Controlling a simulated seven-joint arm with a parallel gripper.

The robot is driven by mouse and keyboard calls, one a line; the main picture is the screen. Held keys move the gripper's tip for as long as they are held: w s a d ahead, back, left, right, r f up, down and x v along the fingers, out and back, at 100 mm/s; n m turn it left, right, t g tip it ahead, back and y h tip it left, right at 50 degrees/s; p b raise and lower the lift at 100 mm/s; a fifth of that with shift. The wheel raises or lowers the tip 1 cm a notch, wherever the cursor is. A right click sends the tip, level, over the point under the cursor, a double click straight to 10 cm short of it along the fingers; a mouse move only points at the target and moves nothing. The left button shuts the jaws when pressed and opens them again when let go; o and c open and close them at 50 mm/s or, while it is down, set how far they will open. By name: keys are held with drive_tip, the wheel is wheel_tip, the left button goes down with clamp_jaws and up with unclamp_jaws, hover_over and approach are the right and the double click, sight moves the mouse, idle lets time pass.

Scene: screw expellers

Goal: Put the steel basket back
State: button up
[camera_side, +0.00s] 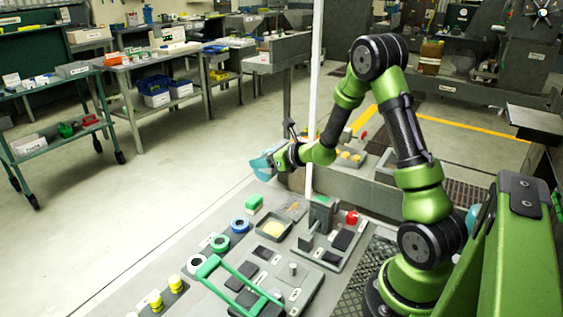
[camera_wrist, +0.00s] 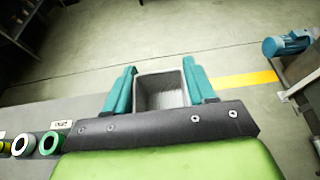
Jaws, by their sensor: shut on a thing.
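The steel basket (camera_wrist: 163,92) is a grey, open-topped box in the wrist view. It sits between the two teal fingers of my gripper (camera_wrist: 160,82), which press on its left and right sides. Its inside looks empty. In the side view my gripper (camera_side: 265,166) is raised over the far edge of the grey bench, near a thin white post. The basket is hard to make out there behind the teal fingers.
A blue motor (camera_wrist: 290,43) stands at right in the wrist view. Open floor lies beyond.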

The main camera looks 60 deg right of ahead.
sight(265, 193)
wheel_tip(265, 193, down, 9)
drive_tip(key=shift+f, duration=0.1)
idle(0.3)
drive_tip(key=o, duration=0.8)
